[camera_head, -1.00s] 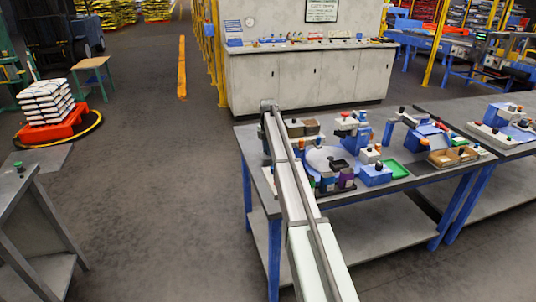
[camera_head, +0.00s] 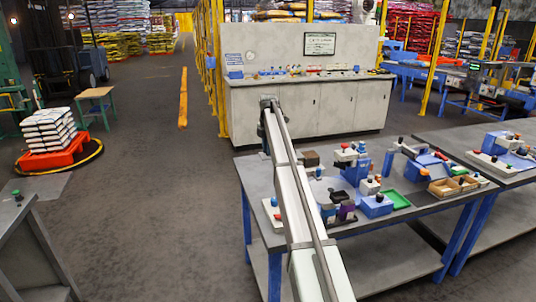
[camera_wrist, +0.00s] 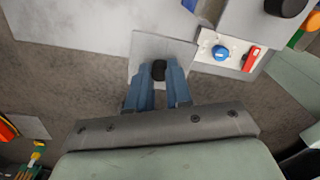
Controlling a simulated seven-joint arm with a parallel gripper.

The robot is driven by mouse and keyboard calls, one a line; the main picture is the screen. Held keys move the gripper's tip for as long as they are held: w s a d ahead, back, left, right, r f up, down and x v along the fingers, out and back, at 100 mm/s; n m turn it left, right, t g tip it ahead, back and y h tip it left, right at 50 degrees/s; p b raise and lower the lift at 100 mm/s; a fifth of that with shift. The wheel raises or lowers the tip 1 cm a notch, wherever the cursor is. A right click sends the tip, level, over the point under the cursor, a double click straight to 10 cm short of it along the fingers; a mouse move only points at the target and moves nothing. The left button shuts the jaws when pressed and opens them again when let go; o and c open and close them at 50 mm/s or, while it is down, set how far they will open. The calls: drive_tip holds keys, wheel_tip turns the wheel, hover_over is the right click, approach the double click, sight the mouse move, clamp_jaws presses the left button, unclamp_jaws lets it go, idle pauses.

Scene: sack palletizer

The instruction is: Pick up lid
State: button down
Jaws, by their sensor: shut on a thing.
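The lid (camera_wrist: 165,46) is a flat, square, light grey plate with a round black knob (camera_wrist: 158,70) in the middle. My gripper (camera_wrist: 159,76) has its two blue fingers closed on the knob from either side. Dark floor shows around the near part of the lid in the wrist view, and the grey table top is behind it. In the head view my arm runs over the left part of the table, and I cannot make out the lid there.
The grey work table (camera_head: 262,180) carries several small machines, a green tray (camera_head: 397,200) and a wooden box (camera_head: 443,188). In the wrist view a white panel with a blue knob (camera_wrist: 220,53) and a red switch (camera_wrist: 251,58) lies right of the lid.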

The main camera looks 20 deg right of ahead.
drive_tip(key=shift+r, duration=2.25)
